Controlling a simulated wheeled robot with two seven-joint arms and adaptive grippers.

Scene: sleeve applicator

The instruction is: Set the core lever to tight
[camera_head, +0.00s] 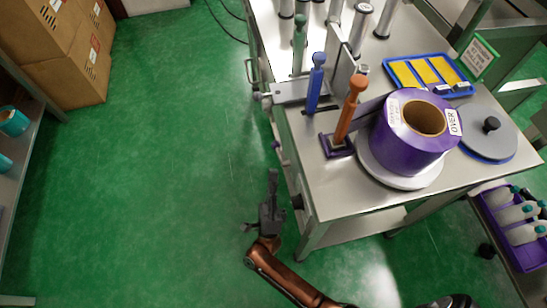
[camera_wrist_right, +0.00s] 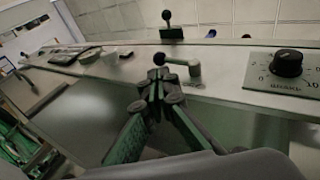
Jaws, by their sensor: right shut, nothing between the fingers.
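A small grey lever (camera_wrist_right: 194,70) with a black ball knob (camera_wrist_right: 159,59) sticks out from the metal side panel in the right wrist view. Its bar runs left from its pivot to the knob. I cannot read a tight marking near it. My right gripper (camera_wrist_right: 157,78) is shut and empty, with its fingertips just below and close to the ball knob. I cannot tell whether they touch it. In the head view my right gripper (camera_head: 271,178) points up beside the left side of the metal table (camera_head: 330,205). My left gripper is not in view.
A black dial (camera_wrist_right: 288,63) on a numbered plate sits right of the lever. On the table are a purple roll (camera_head: 405,158), orange (camera_head: 350,108) and blue (camera_head: 316,85) handles, and a blue tray (camera_head: 462,90). Green floor left of the table is clear.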

